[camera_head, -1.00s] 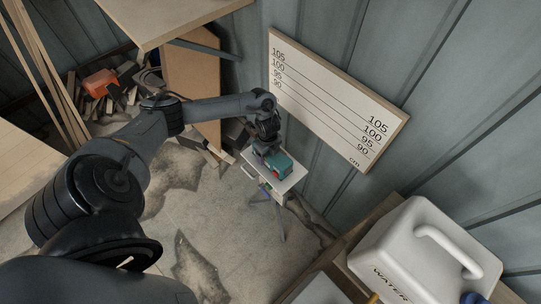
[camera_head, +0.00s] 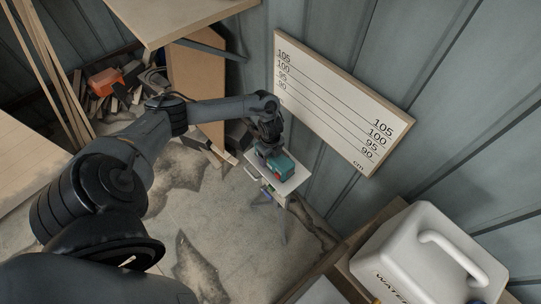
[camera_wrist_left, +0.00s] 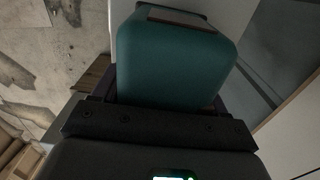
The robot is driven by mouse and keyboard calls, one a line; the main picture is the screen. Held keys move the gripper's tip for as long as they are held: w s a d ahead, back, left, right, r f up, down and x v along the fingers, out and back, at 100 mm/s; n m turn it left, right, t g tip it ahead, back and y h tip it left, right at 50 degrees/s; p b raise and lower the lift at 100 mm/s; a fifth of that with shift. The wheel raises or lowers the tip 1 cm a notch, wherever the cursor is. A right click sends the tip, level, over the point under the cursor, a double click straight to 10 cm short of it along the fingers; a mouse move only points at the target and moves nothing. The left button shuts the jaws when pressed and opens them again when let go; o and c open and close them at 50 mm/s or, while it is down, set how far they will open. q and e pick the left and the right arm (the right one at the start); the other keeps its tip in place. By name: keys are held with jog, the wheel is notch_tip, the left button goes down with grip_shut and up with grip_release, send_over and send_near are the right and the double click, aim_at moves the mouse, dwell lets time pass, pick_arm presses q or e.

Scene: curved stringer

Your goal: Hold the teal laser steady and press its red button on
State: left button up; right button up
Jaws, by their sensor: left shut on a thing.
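The teal laser (camera_head: 279,165) sits on the small white platform of a stand (camera_head: 293,181) near the wall. My left gripper (camera_head: 268,146) reaches down to it from behind and is shut on it. In the left wrist view the laser's teal body (camera_wrist_left: 172,62) fills the space in front of my gripper (camera_wrist_left: 160,105). The fingertips and their contact are largely hidden there. My right gripper is not in view.
A white board (camera_head: 338,100) with height lines hangs on the grey wall behind the stand. A white water jug (camera_head: 425,262) stands at the lower right. Wood scraps and an orange thing (camera_head: 104,82) lie at the back left. Floor left of the stand is open.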

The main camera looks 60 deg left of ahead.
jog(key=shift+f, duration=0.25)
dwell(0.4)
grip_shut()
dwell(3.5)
